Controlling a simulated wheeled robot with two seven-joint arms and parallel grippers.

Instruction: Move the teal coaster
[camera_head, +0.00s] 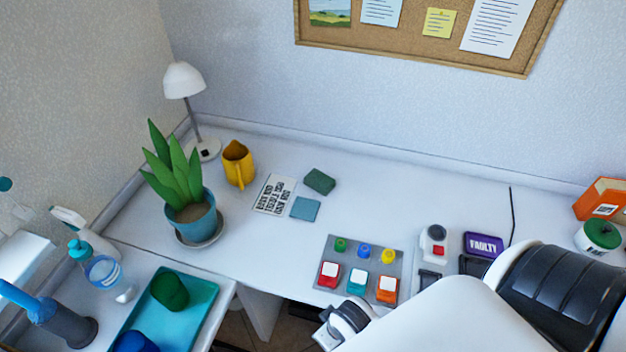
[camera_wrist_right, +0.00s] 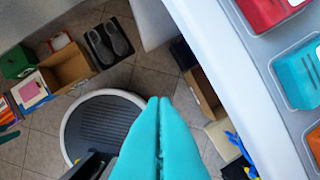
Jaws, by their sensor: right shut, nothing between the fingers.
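A flat teal square, which looks like the coaster (camera_head: 305,208), lies on the white desk in the head view. It is just right of a white card with black print (camera_head: 273,194) and in front of a dark green block (camera_head: 319,181). Nothing covers it. My right gripper (camera_wrist_right: 159,101) shows in the right wrist view with its two teal fingers shut and empty. The fingers are over the floor, beside the desk's front edge and well away from the coaster. The coaster is not in the wrist view. My left gripper is not in view.
A potted plant (camera_head: 195,224) and yellow mug (camera_head: 238,165) stand left of the coaster. A purple "FAULTY" box (camera_head: 483,244) is to the right.

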